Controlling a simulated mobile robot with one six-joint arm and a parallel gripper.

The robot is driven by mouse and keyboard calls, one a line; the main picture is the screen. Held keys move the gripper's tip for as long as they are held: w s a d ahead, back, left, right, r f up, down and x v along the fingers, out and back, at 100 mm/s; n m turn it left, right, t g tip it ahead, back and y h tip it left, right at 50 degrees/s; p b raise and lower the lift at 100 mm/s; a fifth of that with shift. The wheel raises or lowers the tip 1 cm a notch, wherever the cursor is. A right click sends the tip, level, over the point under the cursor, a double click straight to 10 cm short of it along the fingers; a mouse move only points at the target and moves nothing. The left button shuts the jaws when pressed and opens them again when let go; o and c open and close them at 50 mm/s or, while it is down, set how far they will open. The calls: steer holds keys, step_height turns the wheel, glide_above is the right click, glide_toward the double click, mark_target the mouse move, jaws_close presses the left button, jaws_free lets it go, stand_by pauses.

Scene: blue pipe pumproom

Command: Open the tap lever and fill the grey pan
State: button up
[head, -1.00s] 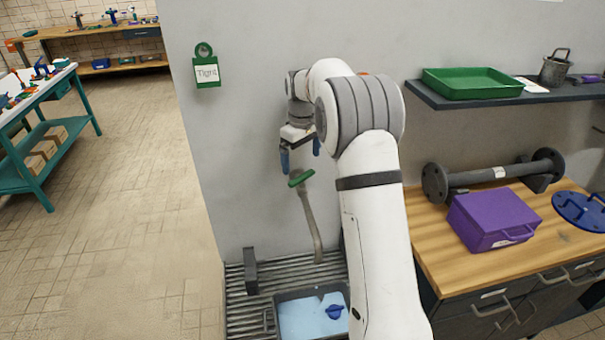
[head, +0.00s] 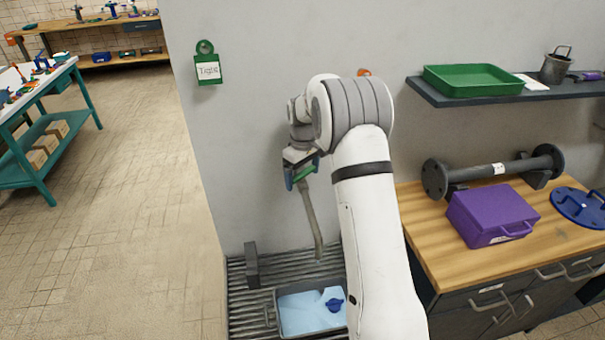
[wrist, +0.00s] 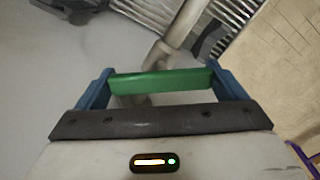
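The green tap lever (head: 304,173) sits at the top of a grey pipe (head: 312,215) by the wall. My gripper (head: 302,171) is at the lever, its two blue fingers spread wide on either side. In the wrist view the lever (wrist: 160,82) spans the gap between the fingers (wrist: 162,88), its ends close to or touching them; I cannot tell which. The grey pan (head: 275,312) stands on the slatted grate below the pipe. Its inside shows pale blue with a dark blue handled object in it. My arm hides its right side. No stream shows at the spout.
A dark upright block (head: 251,264) stands on the grate (head: 240,300) behind the pan. A green tag (head: 207,68) hangs on the wall. The wooden worktop (head: 440,245) at right holds a purple case (head: 492,215) and a flanged pipe (head: 495,172).

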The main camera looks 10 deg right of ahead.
mark_target(302, 173)
steer(key=c, duration=0.4)
steer(key=shift+n+b, duration=0.3)
steer(key=shift+n, duration=0.5)
steer(key=shift+c, duration=0.2)
steer(key=o, duration=0.7)
steer(key=shift+r+b, duration=0.8)
steer(key=shift+r, duration=3.15)
